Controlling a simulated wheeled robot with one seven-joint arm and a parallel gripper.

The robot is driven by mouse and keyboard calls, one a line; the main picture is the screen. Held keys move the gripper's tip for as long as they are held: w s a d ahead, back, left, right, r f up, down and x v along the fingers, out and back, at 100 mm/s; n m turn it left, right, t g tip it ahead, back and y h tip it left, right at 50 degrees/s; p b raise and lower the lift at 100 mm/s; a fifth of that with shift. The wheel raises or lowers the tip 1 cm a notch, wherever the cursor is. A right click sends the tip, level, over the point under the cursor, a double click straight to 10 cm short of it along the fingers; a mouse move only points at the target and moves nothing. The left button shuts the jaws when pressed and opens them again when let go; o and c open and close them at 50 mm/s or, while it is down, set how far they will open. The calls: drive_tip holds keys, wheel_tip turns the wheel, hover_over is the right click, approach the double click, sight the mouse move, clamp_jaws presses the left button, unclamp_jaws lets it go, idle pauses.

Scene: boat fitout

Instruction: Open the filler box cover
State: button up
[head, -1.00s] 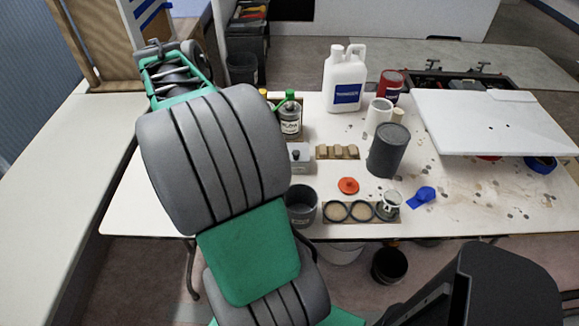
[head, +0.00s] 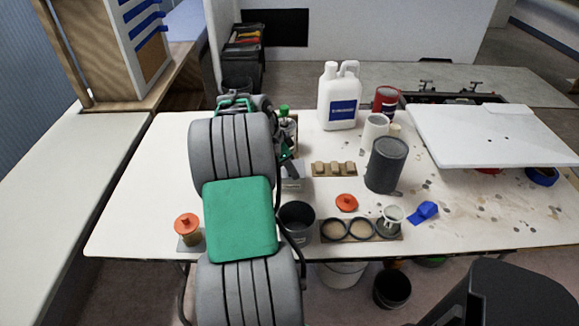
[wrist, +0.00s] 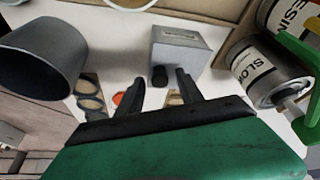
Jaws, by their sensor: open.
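The filler box is a small grey box (wrist: 182,42) with a label on its face, in the upper middle of the wrist view. A dark knob (wrist: 160,76) stands out from it, and I see no raised cover. In the head view the box (head: 293,183) is partly hidden by my arm. My gripper (wrist: 160,88) is open in the wrist view, its two dark fingers pointing at the box with the knob between their tips in the picture. I cannot tell whether they touch it. In the head view my gripper is mostly hidden behind my arm.
A dark grey cup (wrist: 45,58) stands left of the box in the wrist view. A can marked SLOW (wrist: 262,75) with a green pump is close on the right. The head view shows a white jug (head: 340,98), a dark can (head: 387,165) and a wooden block rack (head: 334,169).

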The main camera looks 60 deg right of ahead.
drive_tip(key=shift+c, duration=0.5)
clamp_jaws()
idle(0.8)
